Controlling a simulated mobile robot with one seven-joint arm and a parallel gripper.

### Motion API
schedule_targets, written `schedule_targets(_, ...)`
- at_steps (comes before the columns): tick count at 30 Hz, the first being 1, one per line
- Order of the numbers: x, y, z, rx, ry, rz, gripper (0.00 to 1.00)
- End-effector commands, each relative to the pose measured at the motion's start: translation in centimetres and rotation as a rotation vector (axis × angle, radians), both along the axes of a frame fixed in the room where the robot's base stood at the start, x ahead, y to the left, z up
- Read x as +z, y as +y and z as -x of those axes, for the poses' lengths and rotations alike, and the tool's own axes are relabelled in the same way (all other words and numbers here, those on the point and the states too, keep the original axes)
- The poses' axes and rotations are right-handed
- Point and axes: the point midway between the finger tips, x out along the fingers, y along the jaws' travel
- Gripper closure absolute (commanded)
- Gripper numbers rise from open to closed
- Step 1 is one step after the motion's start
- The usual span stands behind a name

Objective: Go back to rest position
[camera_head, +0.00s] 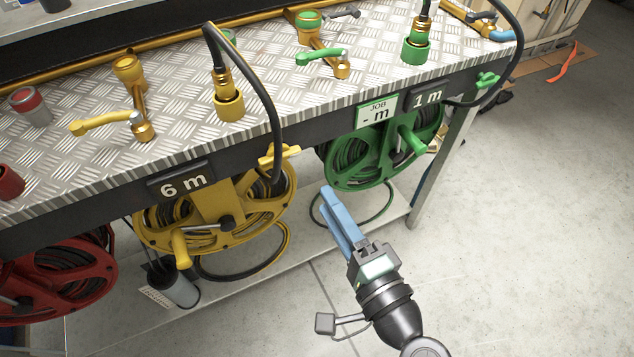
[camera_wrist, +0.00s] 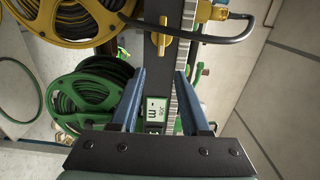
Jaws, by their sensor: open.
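My gripper (camera_head: 338,212) has blue fingers and hangs in front of the bench, near the green hose reel (camera_head: 372,158). In the wrist view the two fingers of my gripper (camera_wrist: 160,92) stand apart with nothing between them. The green reel shows there at the left (camera_wrist: 95,95). The yellow hose reel (camera_head: 215,215) is left of my gripper in the head view.
A bench (camera_head: 180,65) with a patterned metal top carries yellow and green valves and hose connectors. A red reel (camera_head: 55,275) is at lower left. A lower shelf (camera_head: 270,275) runs beneath the reels. The floor (camera_head: 530,230) at right is clear. An orange strip (camera_head: 568,62) lies farther back.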

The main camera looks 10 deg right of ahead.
Motion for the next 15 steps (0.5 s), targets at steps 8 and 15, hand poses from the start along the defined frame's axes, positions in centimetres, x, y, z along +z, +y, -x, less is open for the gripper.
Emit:
schedule_targets(8, -0.01, -0.44, 1.53, 0.001, 0.000, -0.001, 0.54)
schedule_targets(15, 0.01, -0.44, 1.50, 0.001, 0.000, 0.000, 0.54)
